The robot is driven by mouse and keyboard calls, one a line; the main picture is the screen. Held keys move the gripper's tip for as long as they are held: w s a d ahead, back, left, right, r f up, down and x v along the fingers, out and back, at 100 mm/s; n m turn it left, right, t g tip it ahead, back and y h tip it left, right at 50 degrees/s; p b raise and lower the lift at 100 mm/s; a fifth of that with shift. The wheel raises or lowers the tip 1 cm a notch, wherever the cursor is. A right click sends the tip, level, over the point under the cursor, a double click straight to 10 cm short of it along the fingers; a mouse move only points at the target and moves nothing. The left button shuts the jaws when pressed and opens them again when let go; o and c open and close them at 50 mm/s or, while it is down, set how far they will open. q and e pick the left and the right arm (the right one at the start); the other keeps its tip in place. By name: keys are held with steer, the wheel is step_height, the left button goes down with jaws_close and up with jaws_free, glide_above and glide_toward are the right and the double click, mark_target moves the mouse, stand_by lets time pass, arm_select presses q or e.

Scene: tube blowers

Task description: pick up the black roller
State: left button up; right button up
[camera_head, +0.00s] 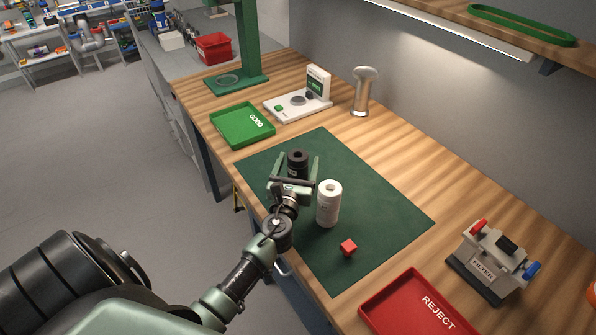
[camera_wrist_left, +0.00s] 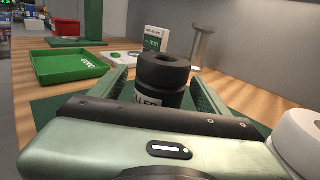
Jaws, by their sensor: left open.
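The black roller (camera_head: 298,163) stands upright on the dark green mat (camera_head: 385,205). In the left wrist view the black roller (camera_wrist_left: 163,78) stands between the two fingers, its lower part hidden behind the gripper body. My left gripper (camera_head: 297,168) is open, with one finger on each side of the roller. In the left wrist view a small gap shows between the fingers of my gripper (camera_wrist_left: 160,92) and the roller. My right gripper is not in view.
A white roller (camera_head: 328,204) stands close by on the right. A red cube (camera_head: 348,247) lies on the mat. A green GOOD tray (camera_head: 232,139), a white scale-like device (camera_head: 285,113), a metal post (camera_head: 363,95), a red REJECT tray (camera_head: 375,304) and a FILTER unit (camera_head: 485,268) stand around.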

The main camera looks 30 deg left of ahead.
arm_select(q)
steer(key=c, duration=1.4)
steer(key=shift+r, duration=0.1)
jaws_close()
steer(key=shift+r, duration=0.1)
